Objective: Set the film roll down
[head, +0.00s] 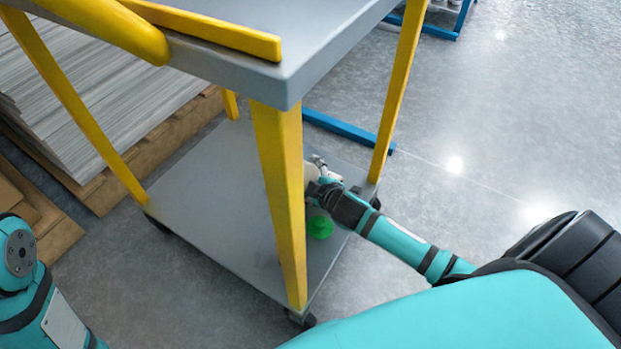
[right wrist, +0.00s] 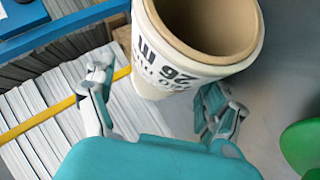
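The film roll (right wrist: 160,65) is a white, printed cylinder with a wide brown core. In the right wrist view it is at the top centre, its open end facing the camera. In the head view a pale part of it (head: 311,172) shows beside the cart's yellow post, low over the lower shelf (head: 215,190). My right gripper (right wrist: 160,95) has its fingers spread. The left finger is clear of the roll; the right finger is close to its lower side, and I cannot tell if they touch. My left gripper is out of view.
The yellow-legged cart's grey top (head: 300,50) overhangs the lower shelf. A yellow post (head: 280,200) stands close to my right gripper. A green object (head: 320,227) is just below it. Stacked grey sheets (head: 90,90) lie at left. The floor at right is open.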

